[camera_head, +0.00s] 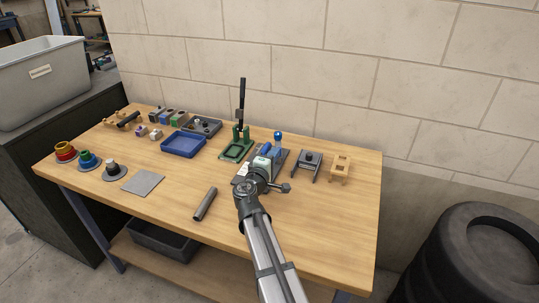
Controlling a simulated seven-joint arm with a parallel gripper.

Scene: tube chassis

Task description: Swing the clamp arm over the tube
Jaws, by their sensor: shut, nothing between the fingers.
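My gripper (262,165) is at the far end of my arm, over the front left part of a dark fixture plate (281,161). The gripper is shut and empty. Its fingertips are small and hard to make out against the fixture. An upright blue-topped handle (278,136) and a blue part lying beside it (266,147) show just beyond the gripper. I cannot tell whether the blue part is the clamp arm. A loose grey tube (205,204) lies on the table to the left. The gripper and wrist hide much of the fixture.
A green press (236,150) with a tall black lever stands close to the left. A dark stand (308,162) and a wooden stand (340,168) are to the right. A blue tray (184,144) is at the back left. The wooden table (325,223) is clear at front right.

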